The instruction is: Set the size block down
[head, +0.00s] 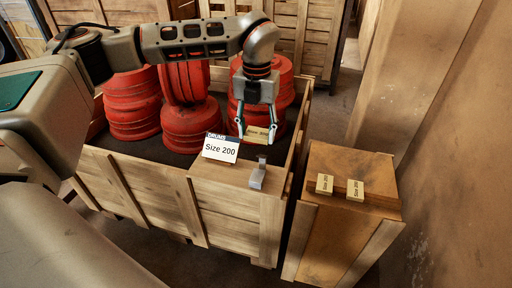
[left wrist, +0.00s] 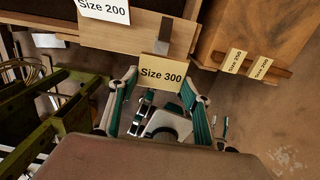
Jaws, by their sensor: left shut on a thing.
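My left gripper (head: 257,135) is shut on a yellow size block (head: 256,133), held above the front right corner of the open wooden crate. In the left wrist view the block (left wrist: 161,73) reads "Size 300" and sits between the fingertips of the gripper (left wrist: 159,84). Two more yellow size blocks, one on the left (head: 325,184) and one on the right (head: 356,190), rest on the narrow wooden crate (head: 340,230).
The open crate (head: 224,190) holds several red ribbed parts (head: 133,105). A white "Size 200" sign (head: 220,149) and a grey metal bracket (head: 258,173) stand on its front ledge. A gap separates the two crates. A brown wall (head: 455,150) bounds the right.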

